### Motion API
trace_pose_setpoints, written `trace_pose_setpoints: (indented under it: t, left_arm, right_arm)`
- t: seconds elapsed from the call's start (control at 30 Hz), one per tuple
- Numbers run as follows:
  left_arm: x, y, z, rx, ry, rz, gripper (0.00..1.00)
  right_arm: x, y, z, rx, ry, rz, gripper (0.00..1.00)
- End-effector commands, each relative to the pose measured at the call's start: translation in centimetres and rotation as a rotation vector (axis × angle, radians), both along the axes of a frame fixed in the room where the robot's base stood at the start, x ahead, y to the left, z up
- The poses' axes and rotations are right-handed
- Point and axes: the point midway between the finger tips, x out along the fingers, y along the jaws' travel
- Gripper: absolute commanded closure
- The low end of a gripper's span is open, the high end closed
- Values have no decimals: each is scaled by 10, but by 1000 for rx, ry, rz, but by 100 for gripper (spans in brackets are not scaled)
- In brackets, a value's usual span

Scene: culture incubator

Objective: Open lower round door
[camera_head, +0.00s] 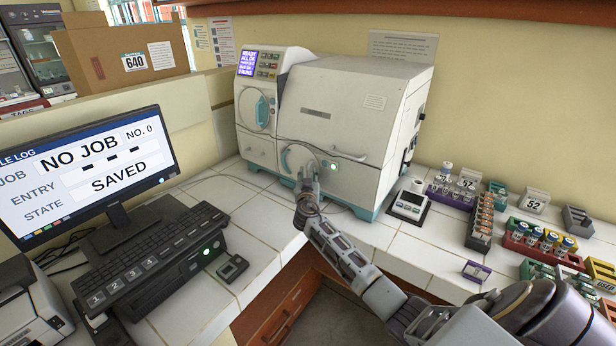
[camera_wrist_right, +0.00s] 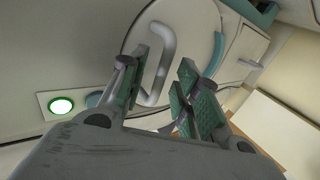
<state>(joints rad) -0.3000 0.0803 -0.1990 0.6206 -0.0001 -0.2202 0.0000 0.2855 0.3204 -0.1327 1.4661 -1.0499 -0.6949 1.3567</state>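The white incubator (camera_head: 345,110) stands on the tiled bench. Its lower round door (camera_head: 290,153) is low on the front, partly hidden by my right gripper (camera_head: 309,182). The right wrist view shows this door (camera_wrist_right: 195,25) close up with its curved grey handle (camera_wrist_right: 165,52). The door looks shut. My right gripper (camera_wrist_right: 163,88) is open. In that view the handle lies between its two green-padded fingers; I cannot tell whether they touch it. My left gripper is not in view.
An upper round door (camera_head: 254,110) with a teal handle is at the incubator's upper left. A green-lit button (camera_wrist_right: 61,105) is beside the lower door. A monitor (camera_head: 90,165) and keyboard (camera_head: 150,255) are at left. A small scale (camera_head: 410,202) and tube racks (camera_head: 482,220) are at right.

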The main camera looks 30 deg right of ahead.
Motion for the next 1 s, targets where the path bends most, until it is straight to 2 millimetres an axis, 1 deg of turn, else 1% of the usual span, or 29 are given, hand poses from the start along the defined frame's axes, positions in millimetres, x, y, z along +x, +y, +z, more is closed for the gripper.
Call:
trace_pose_setpoints:
  t: [0.27, 0.37, 0.5, 0.53, 1.0]
  left_arm:
    - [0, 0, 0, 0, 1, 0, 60]
    - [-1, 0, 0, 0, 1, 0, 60]
    - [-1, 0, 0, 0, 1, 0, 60]
    - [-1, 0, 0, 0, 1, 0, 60]
    - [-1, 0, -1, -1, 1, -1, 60]
  right_arm:
    - [0, 0, 0, -1, 1, 0, 68]
    - [0, 0, -1, -1, 1, 0, 80]
    - [0, 0, 0, -1, 1, 0, 98]
    - [0, 0, -1, -1, 1, 0, 100]
    - [0, 0, -1, -1, 1, -2, 100]
